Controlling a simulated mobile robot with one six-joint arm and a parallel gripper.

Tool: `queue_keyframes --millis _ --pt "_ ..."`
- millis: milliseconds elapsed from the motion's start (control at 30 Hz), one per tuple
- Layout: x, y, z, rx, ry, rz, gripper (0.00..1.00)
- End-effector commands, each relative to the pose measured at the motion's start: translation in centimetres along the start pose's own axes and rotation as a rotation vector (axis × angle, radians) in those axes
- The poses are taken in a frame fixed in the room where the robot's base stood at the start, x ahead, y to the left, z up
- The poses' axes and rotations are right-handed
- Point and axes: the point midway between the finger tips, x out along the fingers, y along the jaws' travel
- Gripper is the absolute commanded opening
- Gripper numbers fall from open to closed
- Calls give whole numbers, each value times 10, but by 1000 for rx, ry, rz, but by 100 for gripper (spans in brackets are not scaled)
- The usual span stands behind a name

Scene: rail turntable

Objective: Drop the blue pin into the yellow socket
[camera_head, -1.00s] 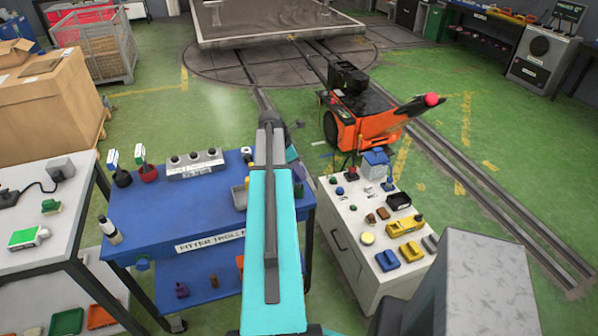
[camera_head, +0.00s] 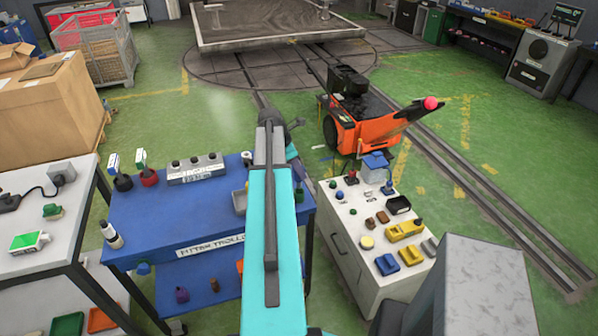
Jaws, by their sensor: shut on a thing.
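My turquoise arm reaches forward over the right part of the blue trolley (camera_head: 140,217). Its far end is beyond the trolley's back edge, and the arm hides my gripper and anything in it. I cannot pick out the blue pin for certain. A yellow block (camera_head: 403,230) with a dark knob at its right end lies on the white cabinet (camera_head: 340,233), right of the arm. A smaller yellow block (camera_head: 411,257) lies in front of it. I cannot tell whether either is the yellow socket.
A blue block (camera_head: 387,265), a black box (camera_head: 398,204) and several small knobs crowd the white cabinet. A grey strip with black knobs (camera_head: 195,168) stands at the trolley's back. An orange cart (camera_head: 365,125) stands behind the cabinet. The trolley's middle is mostly clear.

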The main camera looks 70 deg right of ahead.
Motion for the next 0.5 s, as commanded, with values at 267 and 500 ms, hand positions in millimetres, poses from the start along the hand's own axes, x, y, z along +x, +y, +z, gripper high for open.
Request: queue_keyframes --millis 267,500 --pt "-8 0 3 0 0 0 0" --pt "-10 0 4 0 0 -1 0"
